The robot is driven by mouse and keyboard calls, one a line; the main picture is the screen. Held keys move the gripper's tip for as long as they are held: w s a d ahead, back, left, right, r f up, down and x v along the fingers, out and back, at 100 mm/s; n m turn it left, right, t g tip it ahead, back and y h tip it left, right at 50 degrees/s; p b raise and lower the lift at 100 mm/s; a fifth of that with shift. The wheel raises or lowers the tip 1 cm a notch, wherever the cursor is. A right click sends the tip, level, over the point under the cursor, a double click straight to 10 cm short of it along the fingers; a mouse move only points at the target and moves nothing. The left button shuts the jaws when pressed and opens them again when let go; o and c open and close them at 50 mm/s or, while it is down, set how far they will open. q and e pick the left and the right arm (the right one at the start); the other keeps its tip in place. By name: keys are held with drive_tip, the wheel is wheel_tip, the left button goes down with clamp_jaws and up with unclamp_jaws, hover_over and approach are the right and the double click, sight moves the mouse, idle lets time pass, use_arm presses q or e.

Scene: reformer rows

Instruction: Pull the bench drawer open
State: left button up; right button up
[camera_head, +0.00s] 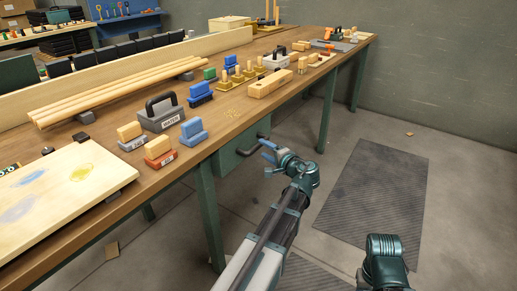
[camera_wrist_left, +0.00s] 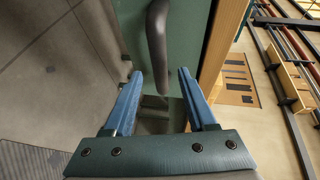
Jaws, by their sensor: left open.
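The bench drawer (camera_head: 228,160) is a green box under the front edge of the wooden bench top. Its dark bar handle (camera_head: 250,149) stands out from the front. My left gripper (camera_head: 268,152) is at the handle, coming from the aisle side. In the left wrist view, the handle (camera_wrist_left: 157,45) runs down toward the space between the blue fingertips of my left gripper (camera_wrist_left: 160,74). The jaws are apart, and I see no clear contact with the handle. The drawer's green front (camera_wrist_left: 189,40) lies behind it. My right gripper is out of the head view; only part of that arm shows.
The bench top (camera_head: 215,140) carries blocks, a grey caddy (camera_head: 166,112), long wooden strips (camera_head: 120,92) and a pale board (camera_head: 60,185). Green bench legs (camera_head: 208,215) stand near the drawer. A dark floor mat (camera_head: 375,195) lies in the open aisle at right.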

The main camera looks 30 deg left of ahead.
sight(260, 146)
use_arm(q)
drive_tip(key=shift+b+x, duration=0.3)
drive_tip(key=shift+x, duration=2.2)
drive_tip(key=shift+c, duration=0.2)
clamp_jaws()
drive_tip(key=shift+d, duration=0.1)
